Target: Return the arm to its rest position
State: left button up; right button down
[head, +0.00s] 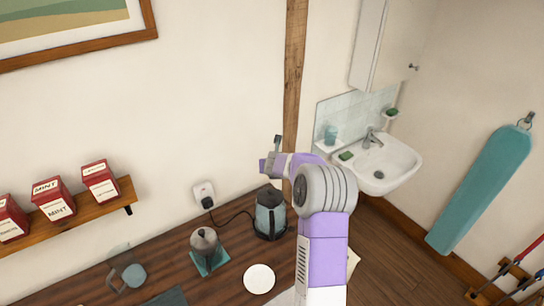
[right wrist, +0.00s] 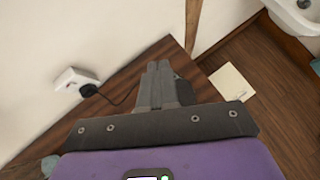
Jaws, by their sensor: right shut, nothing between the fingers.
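My right arm, purple and grey, rises from the bottom of the head view in front of the wooden counter (head: 225,285). Its gripper (head: 277,142) is raised above the counter, against the wall by the wooden post. In the right wrist view the two grey fingers (right wrist: 158,66) are together with nothing between them. My left gripper is in neither view.
A grey-lidded pot (head: 205,243), a glass jug (head: 128,272) and a white saucer (head: 259,279) are on the counter. A shelf (head: 85,215) holds red mint boxes (head: 53,198) at left. A sink (head: 385,165) and a teal ironing board (head: 482,190) are at right.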

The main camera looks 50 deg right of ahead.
jog(key=shift+s+r, duration=0.15)
jog(key=shift+r, duration=0.95)
jog(key=shift+s+r, duration=0.1)
jog(key=shift+r, duration=1)
jog(key=s+a+f+n+g+y, duration=0.1)
jog(key=s+a+f+n+y, duration=0.1)
jog(key=a+f+n, duration=0.9)
jog(key=s+a+f+n+g+y, duration=0.1)
jog(key=a+f+n+y, duration=0.1)
jog(key=a+f+n, duration=1)
jog(key=s+a+f+n+g+y, duration=0.25)
jog(key=s+a+f+n, duration=0.25)
jog(key=s+a+n, duration=0.65)
jog(key=s+a+f+n+g+y, duration=0.2)
jog(key=s+a+f+n+y, duration=0.2)
jog(key=s+a+n, duration=0.7)
jog(key=w+a+f+m+b, duration=0.1)
jog(key=f+b, duration=0.8)
jog(key=a+f+m+b, duration=0.2)
jog(key=f+b, duration=0.8)
jog(key=shift+w+a+f, duration=0.2)
jog(key=shift+w, duration=0.2)
